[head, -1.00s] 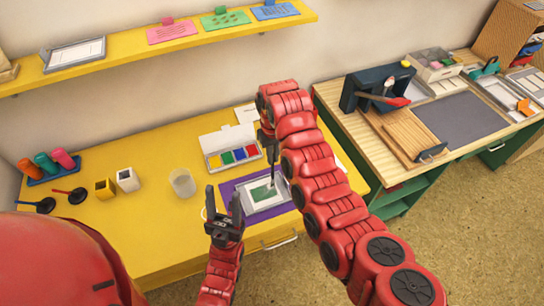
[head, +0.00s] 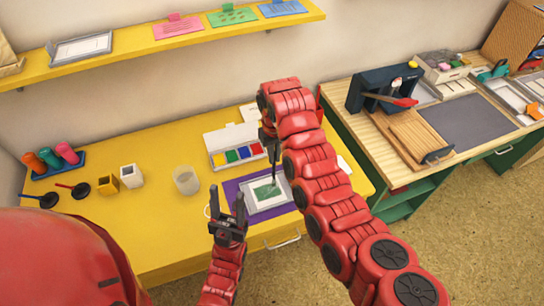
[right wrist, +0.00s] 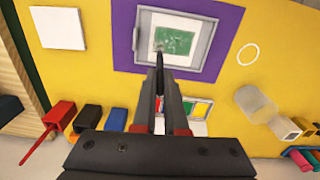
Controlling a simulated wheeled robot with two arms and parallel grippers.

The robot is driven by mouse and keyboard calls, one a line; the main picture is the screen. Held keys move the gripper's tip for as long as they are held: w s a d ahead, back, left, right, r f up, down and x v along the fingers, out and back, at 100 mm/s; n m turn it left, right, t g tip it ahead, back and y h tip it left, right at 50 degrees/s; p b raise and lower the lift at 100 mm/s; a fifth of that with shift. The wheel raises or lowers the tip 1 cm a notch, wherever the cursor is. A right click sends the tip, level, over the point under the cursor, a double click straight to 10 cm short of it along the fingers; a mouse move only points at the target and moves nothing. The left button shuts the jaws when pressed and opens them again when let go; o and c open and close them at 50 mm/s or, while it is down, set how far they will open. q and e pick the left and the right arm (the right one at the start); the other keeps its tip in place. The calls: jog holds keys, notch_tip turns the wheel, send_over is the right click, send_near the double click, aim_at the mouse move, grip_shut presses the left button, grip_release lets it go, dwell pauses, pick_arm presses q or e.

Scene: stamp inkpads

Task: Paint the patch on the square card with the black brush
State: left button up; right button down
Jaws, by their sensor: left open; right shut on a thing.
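My right gripper (head: 269,138) is shut on the dark brush (head: 274,166), which points down at the card. The brush also shows in the right wrist view (right wrist: 159,75), its tip over the lower left of the patch. I cannot tell whether it touches. The green patch (head: 264,192) is on a white card, with small pale specks visible in the right wrist view (right wrist: 178,42). The card (right wrist: 148,30) sits in a grey frame (right wrist: 205,62) on a purple mat (right wrist: 124,40). My left gripper (head: 227,197) is open and empty, left of the mat.
A paint box (head: 236,163) with several colours lies behind the mat. A clear cup (head: 186,181), a yellow block (head: 108,185) and a white block (head: 131,176) stand left.

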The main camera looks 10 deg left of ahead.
notch_tip(320, 180, up, 7)
jog(key=p, duration=0.4)
jog(key=shift+s+a+p, duration=0.35)
jog(key=shift+s+a, duration=0.05)
jog(key=shift+a, duration=0.05)
dwell(1.2)
jog(key=shift+f, duration=0.2)
dwell(0.4)
jog(key=shift+w+d+f+b, duration=0.15)
jog(key=shift+f+b, duration=0.3)
jog(key=shift+f, duration=0.45)
jog(key=shift+w+d+f+b, duration=0.15)
jog(key=shift+f+b, duration=0.25)
jog(key=shift+f, duration=0.55)
jog(key=shift+w+d+f+b, duration=0.15)
jog(key=shift+f+b, duration=0.3)
jog(key=shift+f, duration=0.45)
jog(key=shift+s, duration=0.15)
